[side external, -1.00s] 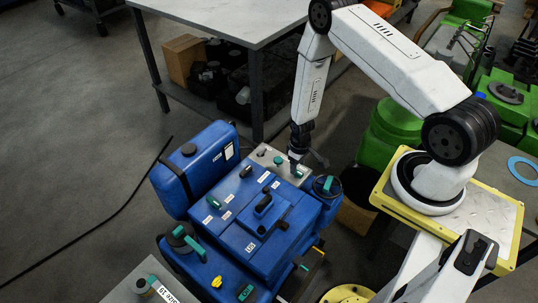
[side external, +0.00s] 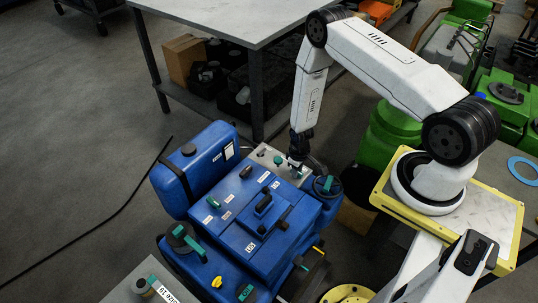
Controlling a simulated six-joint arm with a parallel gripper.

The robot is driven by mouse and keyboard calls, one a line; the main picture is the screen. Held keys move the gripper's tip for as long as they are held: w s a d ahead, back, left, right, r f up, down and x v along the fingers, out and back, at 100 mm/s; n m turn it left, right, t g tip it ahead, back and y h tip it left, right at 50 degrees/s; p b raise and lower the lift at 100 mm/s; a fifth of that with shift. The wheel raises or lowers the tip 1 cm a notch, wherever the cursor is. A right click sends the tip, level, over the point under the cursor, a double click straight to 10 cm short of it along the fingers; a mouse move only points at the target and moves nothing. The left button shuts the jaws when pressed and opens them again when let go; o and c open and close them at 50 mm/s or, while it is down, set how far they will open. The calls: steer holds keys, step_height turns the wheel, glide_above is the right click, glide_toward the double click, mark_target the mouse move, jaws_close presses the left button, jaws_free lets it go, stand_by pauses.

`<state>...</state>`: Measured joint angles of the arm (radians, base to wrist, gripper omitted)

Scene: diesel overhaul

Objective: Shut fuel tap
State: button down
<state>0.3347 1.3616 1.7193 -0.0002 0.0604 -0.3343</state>
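Several green-handled taps sit on the blue engine (side external: 262,225) and the parts around it; I cannot tell which one is the fuel tap. A green handle (side external: 297,173) stands on the grey plate (side external: 264,153) at the engine's far edge. Another green handle (side external: 278,160) is on the same plate, to its left. My gripper (side external: 299,158) points down right at the first handle. It is dark and small here, so I cannot tell whether its fingers touch the handle or are open or shut.
A blue tank (side external: 205,165) stands at the engine's left. A round part with a green handle (side external: 328,185) is close on the right. A grey table (side external: 215,22) stands behind. A green container (side external: 392,130) is at the right, behind my arm. Open floor lies to the left.

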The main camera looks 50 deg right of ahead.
steer(key=shift+n, duration=0.3)
steer(key=n, duration=0.4)
stand_by(0.3)
steer(key=shift+n, duration=0.4)
steer(key=n, duration=0.3)
steer(key=shift+n, duration=0.7)
